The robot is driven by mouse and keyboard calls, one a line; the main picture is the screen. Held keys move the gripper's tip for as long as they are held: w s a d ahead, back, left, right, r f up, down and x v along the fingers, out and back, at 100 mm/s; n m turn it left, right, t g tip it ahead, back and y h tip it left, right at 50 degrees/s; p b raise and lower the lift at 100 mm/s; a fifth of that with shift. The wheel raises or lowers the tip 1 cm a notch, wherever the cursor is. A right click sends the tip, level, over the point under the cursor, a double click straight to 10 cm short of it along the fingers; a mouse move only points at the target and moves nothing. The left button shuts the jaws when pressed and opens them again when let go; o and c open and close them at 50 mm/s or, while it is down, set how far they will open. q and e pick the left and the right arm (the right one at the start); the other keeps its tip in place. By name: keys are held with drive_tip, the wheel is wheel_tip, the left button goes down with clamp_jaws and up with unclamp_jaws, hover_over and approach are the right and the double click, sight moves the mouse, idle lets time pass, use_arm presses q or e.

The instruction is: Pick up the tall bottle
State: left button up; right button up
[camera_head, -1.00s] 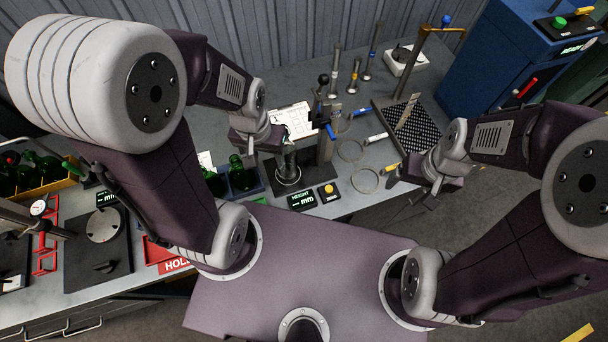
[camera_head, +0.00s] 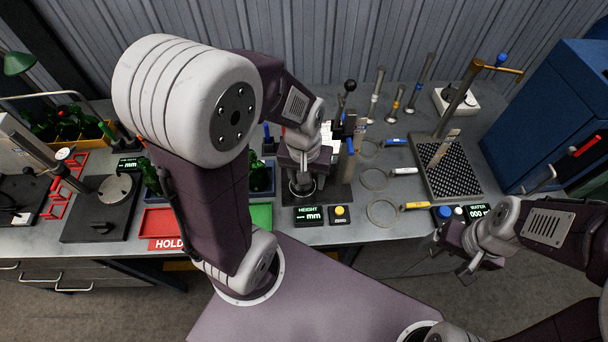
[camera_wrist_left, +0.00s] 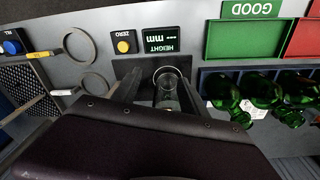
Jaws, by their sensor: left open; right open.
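Several green bottles (camera_wrist_left: 262,88) lie at the right of the left wrist view, in a blue rack (camera_wrist_left: 204,75); which is the tall one I cannot tell. In the head view my left arm partly hides this rack (camera_head: 262,193). My left gripper (camera_head: 303,178) is open over the round stand of the height gauge; in the left wrist view its fingers (camera_wrist_left: 158,88) reach toward that stand. My right gripper (camera_head: 447,265) is open and empty off the bench's front edge.
The height display (camera_head: 308,215) and yellow ZERO button (camera_head: 340,214) sit in front of the gauge. Red (camera_head: 160,222) and green (camera_head: 261,217) trays lie left. Ring gauges (camera_head: 382,212) and a mesh tray (camera_head: 445,170) stand right. A yellow crate (camera_head: 88,133) holds more green bottles.

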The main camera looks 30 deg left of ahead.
use_arm(q)
drive_tip(key=w+a+r+n+p, duration=0.1)
drive_tip(key=w+r+n, duration=0.1)
drive_tip(key=r+n, duration=0.1)
drive_tip(key=w+a+r+n+p, duration=0.1)
drive_tip(key=w+a+r+n, duration=0.1)
drive_tip(key=r+n, duration=0.2)
drive_tip(key=w+a+r+n+g+p, duration=0.1)
drive_tip(key=w+r+n+p, duration=0.1)
drive_tip(key=r+n, duration=0.2)
drive_tip(key=shift+w+a+r, duration=0.1)
drive_tip(key=shift+r, duration=0.8)
drive_tip(key=shift+w+a+r, duration=0.1)
drive_tip(key=shift+r, duration=0.75)
drive_tip(key=shift+r+n, duration=0.45)
drive_tip(key=shift+n, duration=0.25)
wheel_tip(320, 180, down, 3)
drive_tip(key=shift+s+a+f, duration=0.1)
drive_tip(key=shift+a+f, duration=0.05)
drive_tip(key=shift+f, duration=0.45)
wheel_tip(320, 180, down, 5)
drive_tip(key=shift+s+r+p, duration=0.1)
drive_tip(key=shift+p, duration=0.5)
drive_tip(key=shift+a, duration=0.1)
clamp_jaws()
